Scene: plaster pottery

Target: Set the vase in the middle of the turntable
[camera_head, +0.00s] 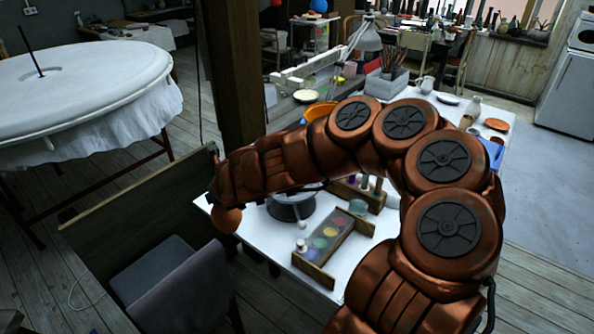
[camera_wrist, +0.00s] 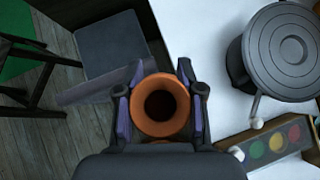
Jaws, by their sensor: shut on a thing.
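An orange-brown vase (camera_wrist: 160,105) with a round dark mouth sits between the fingers of my gripper (camera_wrist: 160,95) in the wrist view. The gripper is shut on it. In the head view the vase (camera_head: 226,218) hangs below my wrist, just off the left edge of the white table. The dark grey turntable (camera_wrist: 290,48) with ringed top stands on the table, at the upper right in the wrist view, apart from the vase. In the head view the turntable (camera_head: 291,207) is partly hidden behind my arm.
A wooden paint box (camera_head: 326,243) with coloured pots lies in front of the turntable. A grey chair (camera_head: 180,285) stands below the table's left edge. A wooden post (camera_head: 235,80) rises behind my arm. Brushes, bowls and jars stand farther back on the table.

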